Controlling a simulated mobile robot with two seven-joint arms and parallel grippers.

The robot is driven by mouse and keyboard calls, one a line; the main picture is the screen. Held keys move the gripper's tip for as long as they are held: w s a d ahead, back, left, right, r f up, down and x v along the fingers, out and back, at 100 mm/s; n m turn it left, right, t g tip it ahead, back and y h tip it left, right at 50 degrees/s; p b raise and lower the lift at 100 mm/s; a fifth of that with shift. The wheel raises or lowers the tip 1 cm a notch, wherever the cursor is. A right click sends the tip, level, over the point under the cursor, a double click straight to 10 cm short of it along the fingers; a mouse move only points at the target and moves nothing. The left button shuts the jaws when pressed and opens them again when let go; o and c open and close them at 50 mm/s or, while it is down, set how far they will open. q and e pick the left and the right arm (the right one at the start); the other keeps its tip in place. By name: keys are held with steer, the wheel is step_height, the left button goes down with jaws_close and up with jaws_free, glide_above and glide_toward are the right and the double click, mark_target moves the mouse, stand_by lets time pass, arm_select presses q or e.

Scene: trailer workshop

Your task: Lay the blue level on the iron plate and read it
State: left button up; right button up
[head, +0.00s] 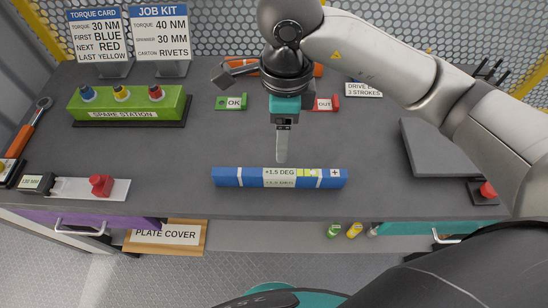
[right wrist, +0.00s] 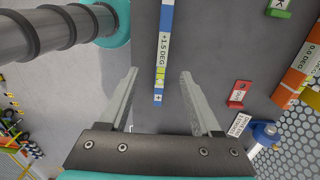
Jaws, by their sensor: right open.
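The blue level (head: 228,177) lies on the grey bench near its front edge, with a display reading +1.5 DEG. It also shows in the right wrist view (right wrist: 166,22), running between my fingers in the picture. My right gripper (head: 281,158) points down just behind the level's middle in the head view. It is open and empty; in the right wrist view its two fingers (right wrist: 160,78) stand apart. A flat dark grey slab (head: 437,148), which looks like the iron plate, lies bare on the bench at the right, partly behind my right arm. My left gripper is not in view.
A green spare station (head: 125,115) and two sign cards (head: 160,30) stand at back left. A green OK tag (head: 231,103) and red OUT tag (head: 325,104) lie behind the gripper. A red-knobbed device (head: 102,186) sits at left. The bench between level and slab is clear.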

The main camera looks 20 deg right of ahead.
glide_above(279, 172)
steer(key=s, duration=0.1)
steer(key=f, duration=0.8)
steer(key=shift+d+f, duration=0.2)
steer(key=shift+f, duration=1)
steer(key=shift+w+a+f, duration=0.1)
steer(key=shift+w+f, duration=0.15)
steer(key=shift+f, duration=0.9)
steer(key=shift+w+a+f, duration=0.1)
steer(key=shift+w+f, duration=0.1)
steer(key=shift+f, duration=0.95)
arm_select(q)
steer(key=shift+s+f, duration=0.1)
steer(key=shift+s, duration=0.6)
arm_select(e)
steer(key=shift+c, duration=0.2)
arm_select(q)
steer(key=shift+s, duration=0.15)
arm_select(e)
steer(key=shift+d, duration=0.1)
jaws_close()
